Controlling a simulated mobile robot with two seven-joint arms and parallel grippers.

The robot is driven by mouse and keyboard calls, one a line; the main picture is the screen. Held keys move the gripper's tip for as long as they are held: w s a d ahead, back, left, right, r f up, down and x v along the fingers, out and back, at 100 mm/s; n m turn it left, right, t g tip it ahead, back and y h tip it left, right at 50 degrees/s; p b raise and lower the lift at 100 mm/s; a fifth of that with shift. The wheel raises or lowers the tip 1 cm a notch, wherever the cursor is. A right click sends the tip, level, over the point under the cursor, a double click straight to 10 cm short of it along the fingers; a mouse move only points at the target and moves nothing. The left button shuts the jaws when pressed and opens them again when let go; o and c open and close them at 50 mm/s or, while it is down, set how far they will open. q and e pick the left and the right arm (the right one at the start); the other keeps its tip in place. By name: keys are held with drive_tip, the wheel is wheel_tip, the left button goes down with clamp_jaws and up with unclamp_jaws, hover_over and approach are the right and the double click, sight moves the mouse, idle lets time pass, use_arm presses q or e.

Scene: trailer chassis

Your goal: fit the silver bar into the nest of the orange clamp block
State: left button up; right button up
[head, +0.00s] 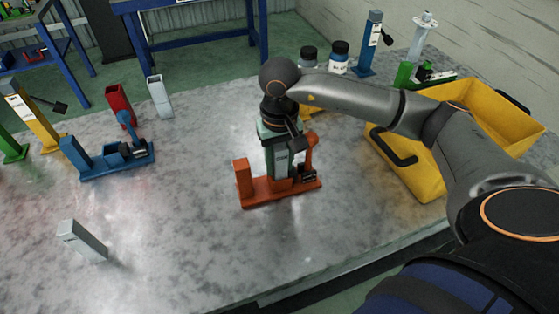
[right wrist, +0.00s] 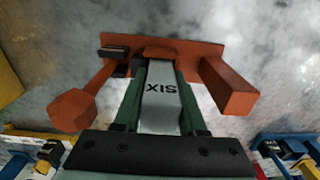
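The orange clamp block (head: 262,194) stands on the metal table near the middle of the head view, with an upright post at its left and a lever at its right. It also shows in the right wrist view (right wrist: 230,88). My right gripper (head: 279,160) points down over the block. Its green fingers are on both sides of a silver bar (right wrist: 160,95) marked SIX. The bar is upright, and its lower end meets the middle of the block; the exact depth in the nest is hidden. My left gripper is not in view.
Another silver bar (head: 82,241) stands tilted at the front left, and one (head: 159,96) stands farther back. A blue clamp block (head: 115,164) is at the left. A yellow bin (head: 420,176) is at the right under my right arm. The table front is clear.

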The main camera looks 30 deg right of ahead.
drive_tip(key=o, duration=0.4)
drive_tip(key=shift+r, duration=0.15)
drive_tip(key=shift+r+p, duration=0.25)
drive_tip(key=shift+p, duration=0.15)
wheel_tip(320, 180, up, 12)
drive_tip(key=shift+f+b, duration=0.15)
drive_tip(key=shift+b, duration=0.3)
drive_tip(key=shift+s, duration=0.1)
